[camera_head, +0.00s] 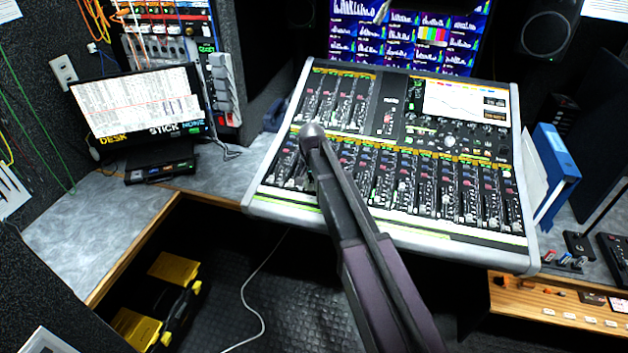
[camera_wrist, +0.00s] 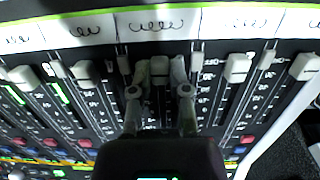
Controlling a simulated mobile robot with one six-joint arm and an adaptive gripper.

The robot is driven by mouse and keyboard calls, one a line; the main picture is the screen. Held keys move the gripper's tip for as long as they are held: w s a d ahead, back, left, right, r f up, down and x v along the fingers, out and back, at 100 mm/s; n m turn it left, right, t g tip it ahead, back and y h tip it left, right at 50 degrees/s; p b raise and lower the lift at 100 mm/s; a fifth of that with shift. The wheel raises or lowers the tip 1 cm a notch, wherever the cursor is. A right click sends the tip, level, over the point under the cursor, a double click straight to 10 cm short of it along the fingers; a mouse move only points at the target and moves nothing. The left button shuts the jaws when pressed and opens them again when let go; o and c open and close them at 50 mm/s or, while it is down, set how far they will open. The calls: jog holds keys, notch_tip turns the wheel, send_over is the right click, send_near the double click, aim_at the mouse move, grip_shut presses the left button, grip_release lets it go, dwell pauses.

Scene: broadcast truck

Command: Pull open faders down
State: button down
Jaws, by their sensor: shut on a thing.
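The mixing console (camera_head: 515,130) stands in the middle of the head view, with several channel faders in rows. My gripper (camera_wrist: 160,66) is over the left part of the lower fader row; in the head view my arm partly hides it. In the wrist view its two fingers are closed on the sides of a pale fader cap (camera_wrist: 159,72). That cap sits close to the white handwritten label strip (camera_wrist: 150,25). Other pale fader caps stand beside it: two on the left (camera_wrist: 83,70) (camera_wrist: 22,76) and two on the right (camera_wrist: 237,67) (camera_wrist: 303,66), all at about the same height.
A monitor (camera_head: 138,103) stands on the grey desk (camera_head: 100,225) at left. Blue screens (camera_head: 405,35) and a speaker (camera_head: 547,38) are behind the console. A blue binder (camera_head: 557,170) stands close to its right side. Yellow items (camera_head: 172,268) lie below the desk.

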jog(key=shift+s, duration=0.25)
jog(key=c, duration=0.6)
grip_release()
jog(key=shift+w, duration=0.2)
